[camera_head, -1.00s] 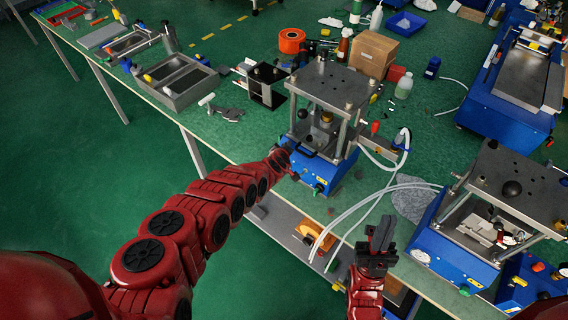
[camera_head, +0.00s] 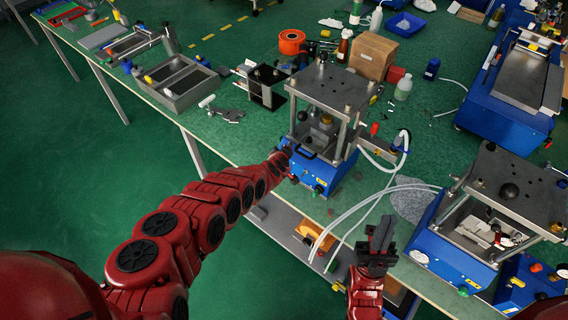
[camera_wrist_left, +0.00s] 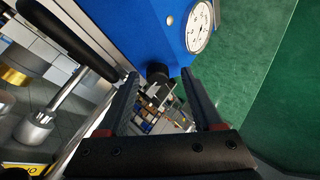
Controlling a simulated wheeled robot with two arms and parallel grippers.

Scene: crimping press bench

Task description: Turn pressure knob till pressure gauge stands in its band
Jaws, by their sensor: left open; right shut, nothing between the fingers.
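The press (camera_head: 312,172) with a blue base stands at the bench's front edge in the head view. In the left wrist view, a black pressure knob (camera_wrist_left: 158,72) sticks out of the blue housing. The white round pressure gauge (camera_wrist_left: 199,27) is beside it, seen at a steep slant; I cannot read its needle or band. My left gripper (camera_wrist_left: 159,78) is open, its fingertips on either side of the knob; I cannot tell whether they touch it. In the head view the left arm's end hides this spot. My right gripper (camera_head: 381,238) is shut and empty, in front of the bench.
Another blue press (camera_head: 455,262) stands to the right, with pale hoses (camera_head: 365,205) running between the two. A cardboard box (camera_head: 373,56) and an orange spool (camera_head: 291,40) are behind the press. A grey two-part tray (camera_head: 180,86) is at left.

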